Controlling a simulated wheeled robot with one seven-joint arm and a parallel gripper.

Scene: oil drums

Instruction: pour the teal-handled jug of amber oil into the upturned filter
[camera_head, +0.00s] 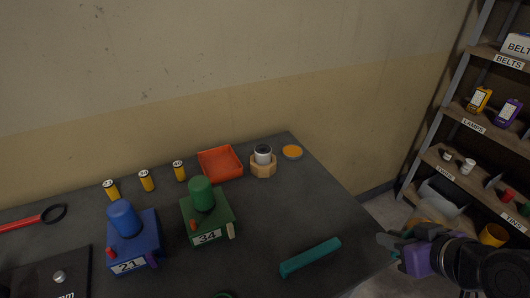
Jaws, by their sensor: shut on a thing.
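My gripper (398,248) is at the lower right, off the table's right edge. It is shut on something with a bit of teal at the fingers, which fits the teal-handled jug. An amber-tan shape (426,226) shows just behind the gripper, and I cannot tell whether it is part of the jug. The jug is mostly hidden. The upturned filter (263,154), a white cylinder with a dark top, stands upright in a wooden hexagonal holder (263,170) at the back right of the table. My gripper is well to the right of it and nearer to me.
The dark table (290,215) holds an orange tray (220,163), an orange disc (292,152), a teal bar (311,257), a green block (207,215), a blue block (131,240) and small yellow cylinders (146,181). Shelves (480,125) stand at right. The table between filter and teal bar is clear.

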